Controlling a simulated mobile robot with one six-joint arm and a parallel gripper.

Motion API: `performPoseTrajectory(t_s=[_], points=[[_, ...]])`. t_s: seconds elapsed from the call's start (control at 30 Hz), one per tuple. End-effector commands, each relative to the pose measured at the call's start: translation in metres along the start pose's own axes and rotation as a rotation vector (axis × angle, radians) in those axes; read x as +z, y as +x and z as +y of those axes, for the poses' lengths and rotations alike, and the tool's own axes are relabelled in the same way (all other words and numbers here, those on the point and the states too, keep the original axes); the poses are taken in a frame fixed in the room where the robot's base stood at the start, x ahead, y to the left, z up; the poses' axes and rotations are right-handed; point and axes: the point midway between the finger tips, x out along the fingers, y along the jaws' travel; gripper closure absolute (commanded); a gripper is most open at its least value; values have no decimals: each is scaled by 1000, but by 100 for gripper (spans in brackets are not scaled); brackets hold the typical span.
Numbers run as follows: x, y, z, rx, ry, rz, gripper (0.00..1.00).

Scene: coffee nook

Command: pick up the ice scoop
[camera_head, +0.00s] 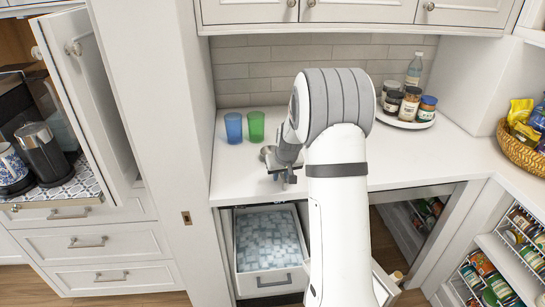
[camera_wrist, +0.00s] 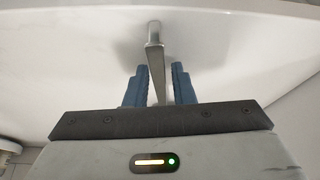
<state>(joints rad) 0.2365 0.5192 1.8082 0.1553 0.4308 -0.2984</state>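The ice scoop is a grey metal thing on the white counter; its bowl (camera_head: 268,151) shows just left of my wrist in the head view. In the wrist view its slim metal handle (camera_wrist: 154,42) runs from the counter side down between my two blue fingers. My gripper (camera_wrist: 160,72) is open around the handle, with a clear gap at the right finger; the left finger is very close to the handle, and I cannot tell if it touches. In the head view my gripper (camera_head: 284,178) is low over the counter's front part, and my arm hides some of the scoop.
A blue cup (camera_head: 233,128) and a green cup (camera_head: 256,127) stand behind the gripper. Jars stand on a round tray (camera_head: 405,123) at the right. Below, an open drawer (camera_head: 272,284) holds ice cubes. An open cabinet door (camera_head: 88,95) stands at the left.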

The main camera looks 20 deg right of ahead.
Motion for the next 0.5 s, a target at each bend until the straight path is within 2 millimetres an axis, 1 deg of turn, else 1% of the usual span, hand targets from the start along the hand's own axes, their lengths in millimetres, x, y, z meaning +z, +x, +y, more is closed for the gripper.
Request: performPoseTrajectory(t_s=[0.03,0.27,0.5], points=[[0,0,0,0,0,0,82],[0,0,0,0,1,0,100],[0,0,1,0,1,0,100]])
